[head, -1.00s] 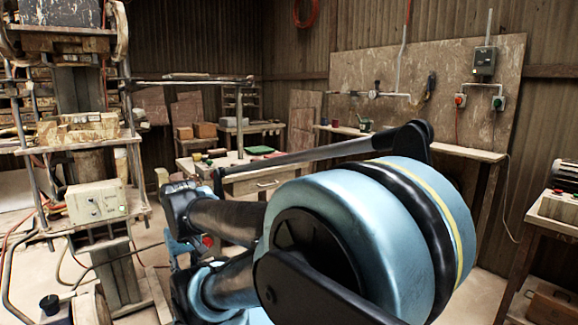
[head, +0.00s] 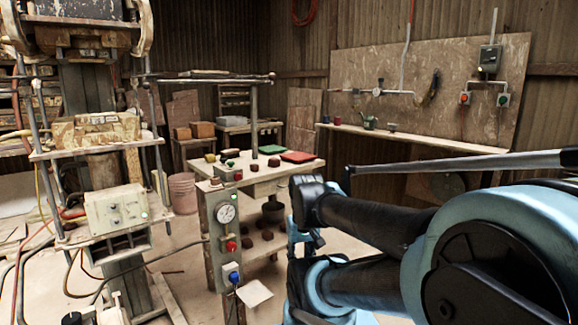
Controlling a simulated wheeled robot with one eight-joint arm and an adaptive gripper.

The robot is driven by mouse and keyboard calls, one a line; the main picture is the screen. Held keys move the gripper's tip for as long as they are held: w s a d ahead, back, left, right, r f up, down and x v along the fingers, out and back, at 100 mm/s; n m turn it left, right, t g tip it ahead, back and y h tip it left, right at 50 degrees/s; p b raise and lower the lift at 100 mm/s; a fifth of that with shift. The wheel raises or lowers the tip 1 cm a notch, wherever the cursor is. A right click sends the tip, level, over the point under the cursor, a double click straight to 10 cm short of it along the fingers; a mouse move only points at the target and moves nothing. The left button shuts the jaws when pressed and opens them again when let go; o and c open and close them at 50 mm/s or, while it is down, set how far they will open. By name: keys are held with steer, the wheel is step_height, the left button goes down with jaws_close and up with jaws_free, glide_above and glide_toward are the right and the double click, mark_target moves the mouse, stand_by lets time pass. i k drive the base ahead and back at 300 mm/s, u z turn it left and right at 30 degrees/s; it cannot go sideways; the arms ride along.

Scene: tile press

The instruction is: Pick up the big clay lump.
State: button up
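Several small dark reddish-brown lumps lie on the worktable (head: 290,172) in the middle of the head view. One lump (head: 274,161) sits near the red tray, and another (head: 254,168) sits closer to the front. More dark lumps (head: 267,235) lie on the shelf below. They are small in the picture, and I cannot tell for sure which is the big clay lump. My arm reaches in from the right, in front of the table's right side. I cannot make out my gripper.
A control post with a gauge (head: 226,213) stands before the table's left side. The press (head: 100,131) fills the left. A wall shelf (head: 440,143) runs behind my arm.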

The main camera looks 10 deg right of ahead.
mark_target(274, 162)
steer(key=k, duration=1.3)
steer(key=z, duration=0.45)
steer(key=i, duration=0.7)
steer(key=z, duration=0.8)
steer(key=i, duration=1.15)
steer(key=u, duration=0.45)
steer(key=i, duration=1.05)
steer(key=u, duration=0.65)
